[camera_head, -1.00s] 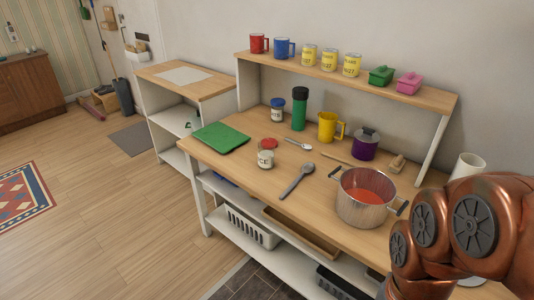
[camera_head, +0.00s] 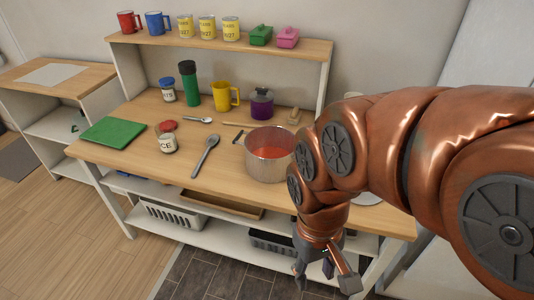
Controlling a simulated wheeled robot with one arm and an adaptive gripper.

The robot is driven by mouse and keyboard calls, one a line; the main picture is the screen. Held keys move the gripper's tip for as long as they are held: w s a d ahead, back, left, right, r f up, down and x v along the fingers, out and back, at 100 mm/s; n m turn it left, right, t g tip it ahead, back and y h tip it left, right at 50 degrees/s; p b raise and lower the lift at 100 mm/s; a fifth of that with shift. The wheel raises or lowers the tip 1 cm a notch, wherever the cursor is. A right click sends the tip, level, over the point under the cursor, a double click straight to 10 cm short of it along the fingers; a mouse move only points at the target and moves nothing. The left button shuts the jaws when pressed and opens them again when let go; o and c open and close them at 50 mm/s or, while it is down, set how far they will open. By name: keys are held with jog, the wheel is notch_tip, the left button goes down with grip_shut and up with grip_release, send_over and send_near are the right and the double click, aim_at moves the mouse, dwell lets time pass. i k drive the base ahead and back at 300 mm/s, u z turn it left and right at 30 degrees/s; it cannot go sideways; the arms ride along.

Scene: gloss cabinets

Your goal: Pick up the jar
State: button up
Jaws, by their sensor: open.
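A small clear jar (camera_head: 167,143) with a white label showing letters like "CE" stands upright on the wooden worktop (camera_head: 140,178), left of the middle. A second jar with a blue lid (camera_head: 168,90) stands further back, left of a green bottle. My gripper (camera_head: 326,281) hangs at the lower right in front of the worktop, pointing down, with its fingers apart and empty. It is well away from both jars and lower than the worktop.
A steel pot of red sauce (camera_head: 269,168) stands on the worktop's right part, partly behind my arm. A grey spoon (camera_head: 206,155) lies between jar and pot. A raised shelf (camera_head: 220,45) carries mugs, cans and small pots.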

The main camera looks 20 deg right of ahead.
aim_at(167, 138)
jog(key=z, duration=0.95)
jog(key=i, duration=0.45)
jog(key=u, duration=2.25)
jog(key=i, duration=0.5)
